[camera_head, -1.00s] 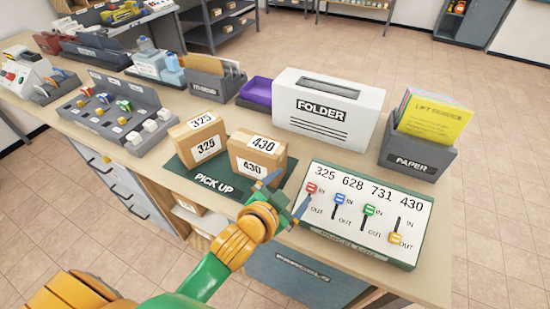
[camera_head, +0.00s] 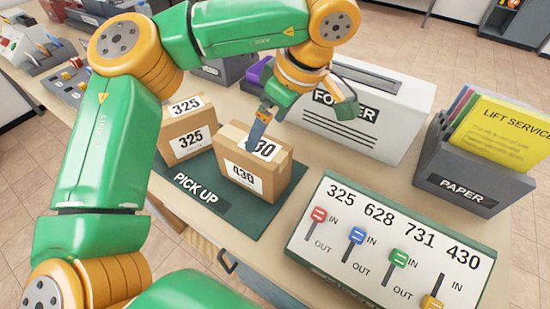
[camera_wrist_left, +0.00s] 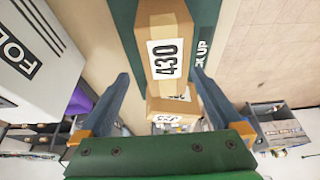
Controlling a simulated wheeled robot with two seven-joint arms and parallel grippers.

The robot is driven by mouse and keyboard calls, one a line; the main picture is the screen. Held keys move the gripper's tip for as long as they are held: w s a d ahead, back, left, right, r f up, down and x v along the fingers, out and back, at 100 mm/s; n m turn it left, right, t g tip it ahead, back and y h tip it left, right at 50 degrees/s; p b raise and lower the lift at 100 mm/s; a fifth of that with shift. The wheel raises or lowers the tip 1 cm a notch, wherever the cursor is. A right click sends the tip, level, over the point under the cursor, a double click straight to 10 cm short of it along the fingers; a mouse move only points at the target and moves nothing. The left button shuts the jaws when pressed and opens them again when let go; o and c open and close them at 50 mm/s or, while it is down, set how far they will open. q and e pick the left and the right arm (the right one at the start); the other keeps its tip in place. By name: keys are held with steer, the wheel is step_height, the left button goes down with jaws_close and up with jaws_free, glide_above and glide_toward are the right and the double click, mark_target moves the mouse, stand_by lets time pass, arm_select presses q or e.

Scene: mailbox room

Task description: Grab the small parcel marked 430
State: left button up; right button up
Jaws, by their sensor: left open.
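The brown parcel marked 430 (camera_head: 243,177) stands on the green PICK UP mat (camera_head: 266,214); in the left wrist view its labelled face (camera_wrist_left: 165,55) lies ahead, between the finger lines. My left gripper (camera_head: 262,128) is over the counter, with one blue-grey finger seen in front of the parcel's top label; the other finger is not clear there. The left wrist view shows the left gripper (camera_wrist_left: 160,76) open and empty, one finger on each side of the parcel. Contact cannot be told. My right gripper is not in view.
A parcel marked 325 (camera_head: 190,142) stands just left of 430. The white FOLDER box (camera_head: 375,140) is behind the gripper. The PAPER holder (camera_head: 462,185) is at right. A lever panel (camera_head: 345,262) with red, blue, green and yellow levers is at the front right.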

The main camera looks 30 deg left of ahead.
mark_target(261, 148)
arm_select(q)
steer(key=f, duration=0.1)
steer(key=s+a+f, duration=0.1)
steer(key=f, duration=0.1)
steer(key=shift+a, duration=0.2)
steer(key=x, duration=0.3)
steer(key=p+x, duration=0.1)
steer(key=x, duration=0.3)
steer(key=shift+d+f, duration=0.15)
steer(key=shift+d, duration=0.05)
steer(key=shift+a+f, duration=0.15)
steer(key=shift+f, duration=0.3)
steer(key=shift+w, duration=0.1)
jaws_close()
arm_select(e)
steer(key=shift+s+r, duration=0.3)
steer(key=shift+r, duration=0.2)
